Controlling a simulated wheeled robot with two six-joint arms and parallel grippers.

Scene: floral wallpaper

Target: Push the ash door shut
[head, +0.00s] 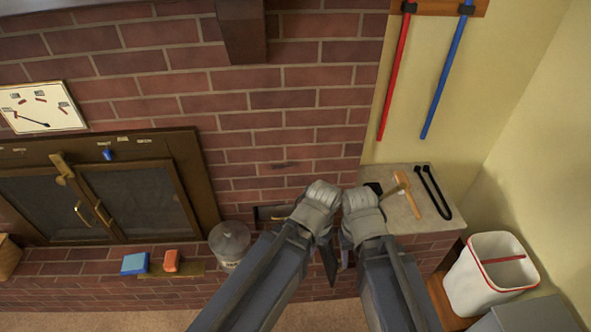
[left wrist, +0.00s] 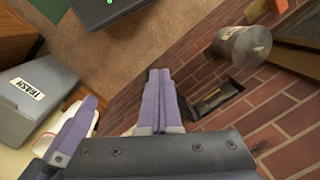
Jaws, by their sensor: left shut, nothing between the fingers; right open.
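The ash door's small dark opening (head: 264,214) is low in the brick wall in the head view, with its right side hidden by my left arm. In the left wrist view the opening (left wrist: 218,95) shows beside a dark panel (left wrist: 187,109), which looks like the ash door standing open. My left gripper (left wrist: 157,75) is shut and empty, close beside that panel; I cannot tell whether it touches. My right gripper (head: 346,258) is partly hidden by its own arm in the head view.
A metal canister (head: 229,242) stands left of the opening, with blue (head: 134,263) and orange (head: 171,261) blocks beyond. A glass-doored firebox (head: 135,200) is at left. A stone ledge (head: 398,215) holds a mallet and black tongs. A white bin (head: 488,280) stands at right.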

